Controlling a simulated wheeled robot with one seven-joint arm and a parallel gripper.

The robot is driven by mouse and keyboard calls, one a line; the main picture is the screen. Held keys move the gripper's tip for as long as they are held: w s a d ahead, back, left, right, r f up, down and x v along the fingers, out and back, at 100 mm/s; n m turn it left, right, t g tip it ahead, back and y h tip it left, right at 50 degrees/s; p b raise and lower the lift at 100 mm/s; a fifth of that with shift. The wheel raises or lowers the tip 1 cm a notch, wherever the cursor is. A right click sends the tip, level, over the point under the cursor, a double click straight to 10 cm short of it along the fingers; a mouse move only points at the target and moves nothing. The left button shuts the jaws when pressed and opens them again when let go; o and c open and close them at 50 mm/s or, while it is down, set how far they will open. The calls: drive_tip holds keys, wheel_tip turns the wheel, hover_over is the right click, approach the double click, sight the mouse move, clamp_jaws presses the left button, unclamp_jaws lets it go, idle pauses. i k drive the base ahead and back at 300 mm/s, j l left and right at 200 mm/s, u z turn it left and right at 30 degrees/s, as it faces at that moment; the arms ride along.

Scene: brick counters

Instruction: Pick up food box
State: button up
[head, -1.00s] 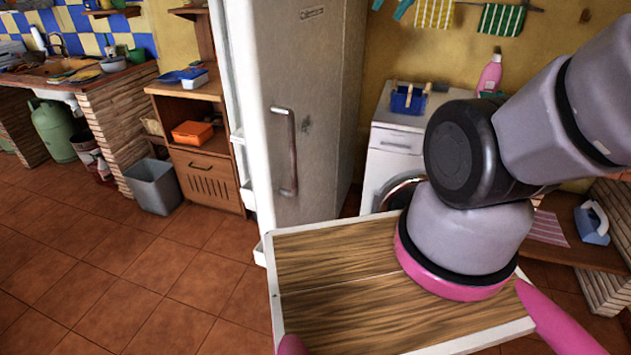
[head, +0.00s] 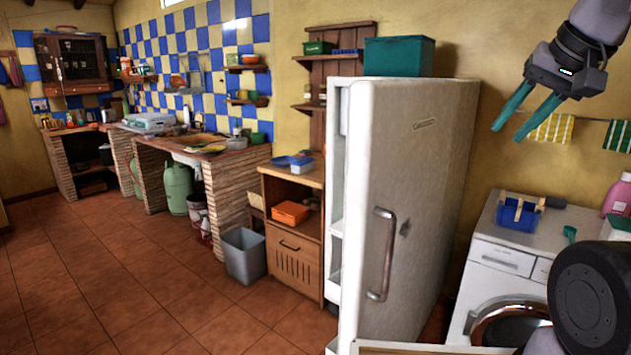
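My gripper (head: 507,133) shows at the upper right in the head view. Its two teal fingers are apart with nothing between them. It hangs in front of the yellow wall, right of the fridge. No thing is clearly marked as the food box. An orange open box (head: 290,213) sits in the wooden cabinet. A small light-blue tub (head: 302,166) stands on top of that cabinet beside a blue tray (head: 281,161). A dark green box (head: 399,56) sits on top of the fridge. My gripper is apart from all of these.
The white fridge (head: 420,170) has its door ajar, with door shelves showing at its left edge. A washing machine (head: 506,257) stands at right, bearing a blue caddy (head: 517,213). A grey bin (head: 243,254) stands by the cabinet (head: 292,253). The tiled floor (head: 130,285) at left is clear.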

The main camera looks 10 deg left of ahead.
sight(296, 170)
drive_tip(key=j, duration=1.05)
drive_tip(key=i+j+z, duration=0.1)
drive_tip(key=j, duration=0.65)
drive_tip(key=i+j, duration=0.15)
drive_tip(key=j, duration=0.6)
drive_tip(key=i+j+z, duration=0.15)
drive_tip(key=j, duration=0.6)
drive_tip(key=i+j, duration=0.35)
drive_tip(key=i, duration=0.2)
drive_tip(key=i+j+z, duration=0.15)
drive_tip(key=i+j, duration=0.15)
drive_tip(key=i, duration=0.25)
drive_tip(key=i+l, duration=0.1)
drive_tip(key=i, duration=0.6)
